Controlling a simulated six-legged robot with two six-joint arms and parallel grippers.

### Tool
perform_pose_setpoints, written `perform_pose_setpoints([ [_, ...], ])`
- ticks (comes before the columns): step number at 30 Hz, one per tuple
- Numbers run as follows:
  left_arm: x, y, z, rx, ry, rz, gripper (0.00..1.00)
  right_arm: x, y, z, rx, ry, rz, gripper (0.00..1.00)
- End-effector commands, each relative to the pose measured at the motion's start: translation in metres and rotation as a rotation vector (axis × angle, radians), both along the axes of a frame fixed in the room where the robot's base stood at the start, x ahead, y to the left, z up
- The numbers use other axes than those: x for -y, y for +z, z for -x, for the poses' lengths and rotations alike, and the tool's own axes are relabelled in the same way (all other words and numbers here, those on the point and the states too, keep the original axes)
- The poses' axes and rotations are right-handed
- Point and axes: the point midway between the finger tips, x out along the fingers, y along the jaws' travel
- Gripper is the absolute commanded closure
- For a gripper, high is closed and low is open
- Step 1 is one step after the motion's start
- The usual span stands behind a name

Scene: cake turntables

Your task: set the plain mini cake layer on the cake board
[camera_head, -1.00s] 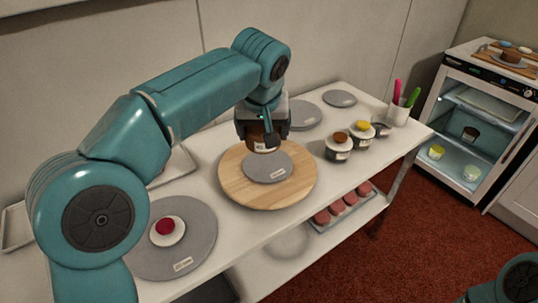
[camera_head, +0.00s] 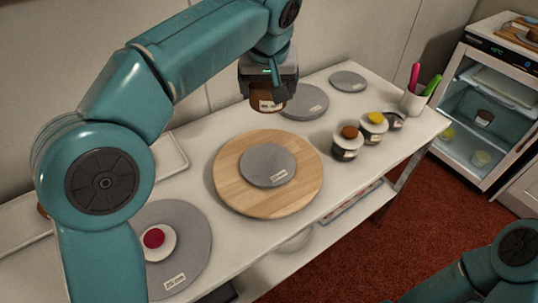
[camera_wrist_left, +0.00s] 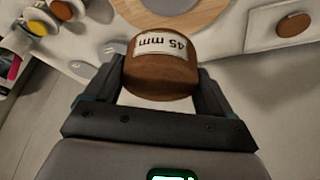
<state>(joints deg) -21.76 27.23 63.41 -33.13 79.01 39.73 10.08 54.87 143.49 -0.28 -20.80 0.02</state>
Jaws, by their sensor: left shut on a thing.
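The plain mini cake layer (camera_head: 267,104) is a small brown round piece with a white label. The label reads "45 mm" in the wrist view, where the layer (camera_wrist_left: 158,72) sits between both fingers. My left gripper (camera_head: 268,92) is shut on it and holds it in the air, above and behind the cake board in the head view. The cake board (camera_head: 267,164) looks like the bare grey disc with a small label, lying on a round wooden turntable (camera_head: 230,189). Part of the grey disc (camera_wrist_left: 170,4) shows at the top of the wrist view. My right gripper is out of view.
A grey turntable (camera_head: 190,222) at front left bears a white disc with a red piece. Grey discs (camera_head: 304,102) lie behind right. Small cups with brown (camera_head: 349,133) and yellow (camera_head: 374,118) tops stand right. A pen cup (camera_head: 413,102) is at the far end.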

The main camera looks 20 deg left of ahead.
Motion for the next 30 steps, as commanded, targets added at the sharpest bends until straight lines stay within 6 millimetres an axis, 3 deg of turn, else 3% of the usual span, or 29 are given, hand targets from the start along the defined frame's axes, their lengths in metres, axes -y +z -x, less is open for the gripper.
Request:
perform_pose_setpoints([
  [7,0.001,-0.008,0.005,-0.002,0.001,-0.001,0.47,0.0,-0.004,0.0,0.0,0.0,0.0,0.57],
  [21,0.002,-0.135,0.005,-0.004,0.0,-0.001,0.47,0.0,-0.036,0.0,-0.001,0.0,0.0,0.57],
  [30,0.001,-0.173,0.003,-0.002,0.0,0.0,0.47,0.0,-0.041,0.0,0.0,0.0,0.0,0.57],
])
